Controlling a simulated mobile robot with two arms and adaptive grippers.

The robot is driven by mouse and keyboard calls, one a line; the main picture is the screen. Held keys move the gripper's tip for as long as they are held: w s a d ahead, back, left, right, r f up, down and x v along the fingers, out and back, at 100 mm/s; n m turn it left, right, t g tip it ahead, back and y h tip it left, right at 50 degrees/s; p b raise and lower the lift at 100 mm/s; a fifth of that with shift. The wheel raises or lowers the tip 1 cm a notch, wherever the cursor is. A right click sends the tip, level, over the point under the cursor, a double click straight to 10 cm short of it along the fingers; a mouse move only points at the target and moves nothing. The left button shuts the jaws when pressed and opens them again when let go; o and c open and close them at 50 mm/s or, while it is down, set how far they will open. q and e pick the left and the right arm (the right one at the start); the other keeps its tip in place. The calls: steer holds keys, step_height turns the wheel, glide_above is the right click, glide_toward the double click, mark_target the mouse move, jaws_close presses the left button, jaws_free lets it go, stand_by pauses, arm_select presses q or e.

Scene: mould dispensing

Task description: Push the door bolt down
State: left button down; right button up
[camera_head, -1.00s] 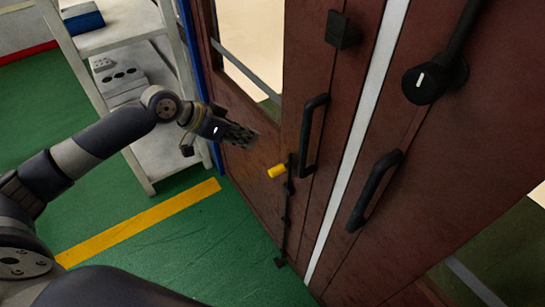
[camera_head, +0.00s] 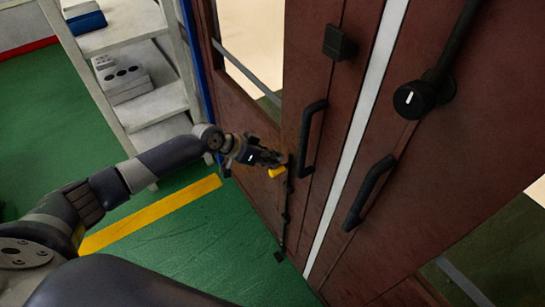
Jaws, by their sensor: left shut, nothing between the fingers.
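The door bolt (camera_head: 286,215) is a thin black rod mounted upright on the brown left door leaf (camera_head: 305,55), with a black foot near the floor. Its yellow handle (camera_head: 277,172) sticks out to the left near the rod's top. My left gripper (camera_head: 280,158) is shut and empty, at the top of the yellow handle and just above it. Whether the fingers touch the handle cannot be told. The gripper hides part of the bolt's top. My right gripper is not in view.
Black pull handles (camera_head: 311,138) and (camera_head: 368,192) stand out from the two door leaves, the first close to my left gripper. A grey shelf (camera_head: 150,128) with a grey box stands at the left. Green floor with a yellow stripe (camera_head: 150,215) is clear below.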

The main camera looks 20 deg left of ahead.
mark_target(272, 169)
arm_select(q)
steer(key=shift+f, duration=0.1)
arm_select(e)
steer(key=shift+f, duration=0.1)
arm_select(q)
step_height(272, 169, down, 5)
steer(key=b, duration=0.4)
steer(key=shift+r, duration=0.2)
steer(key=shift+s+r, duration=0.1)
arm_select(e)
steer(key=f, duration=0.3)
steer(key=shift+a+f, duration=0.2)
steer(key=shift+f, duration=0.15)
